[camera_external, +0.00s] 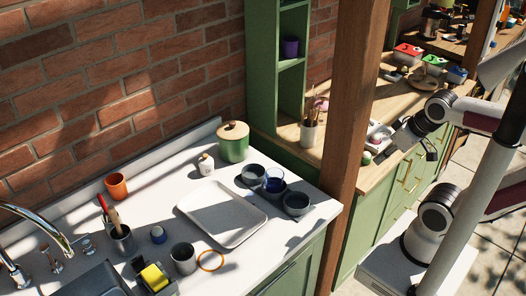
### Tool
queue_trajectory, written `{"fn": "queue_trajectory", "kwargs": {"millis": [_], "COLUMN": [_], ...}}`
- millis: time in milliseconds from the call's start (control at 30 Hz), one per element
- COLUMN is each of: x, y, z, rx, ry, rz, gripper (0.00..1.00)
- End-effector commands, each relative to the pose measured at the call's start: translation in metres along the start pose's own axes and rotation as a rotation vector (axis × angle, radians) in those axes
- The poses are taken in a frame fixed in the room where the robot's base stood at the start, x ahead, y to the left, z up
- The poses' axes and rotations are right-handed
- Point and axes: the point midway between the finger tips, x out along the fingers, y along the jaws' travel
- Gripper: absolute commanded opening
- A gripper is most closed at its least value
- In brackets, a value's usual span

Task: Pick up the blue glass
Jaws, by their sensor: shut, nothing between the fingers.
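The blue glass (274,181) stands on the white counter at its right part. It is among several dark grey bowls, and I cannot tell whether it stands inside one of them. My gripper (431,153) is at the right, in front of the wooden-topped green cabinet, well apart from the glass and on the other side of the wooden post. It is shut and holds nothing. Its fingertips are small and hard to make out.
A wooden post (349,90) rises between my arm and the white counter. A white tray (222,212) lies left of the bowls. A green canister (233,144) stands behind. An orange cup (117,186), a sink and a faucet are at the left. Small items crowd the wooden counter (341,158).

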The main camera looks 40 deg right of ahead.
Motion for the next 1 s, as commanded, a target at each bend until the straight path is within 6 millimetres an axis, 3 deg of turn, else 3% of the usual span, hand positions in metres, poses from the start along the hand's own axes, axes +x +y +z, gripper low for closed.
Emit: {"fn": "queue_trajectory", "kwargs": {"millis": [367,400,633,1000], "x": [0.0000,0.0000,0.0000,0.0004], "y": [0.0000,0.0000,0.0000,-0.0012], "z": [0.0000,0.0000,0.0000,-0.0007], "rx": [0.000,0.000,0.000,-0.001], "ry": [0.000,0.000,0.000,0.001], "rz": [0.000,0.000,0.000,-0.003], "gripper": [0.00,0.03,0.62,0.62]}}
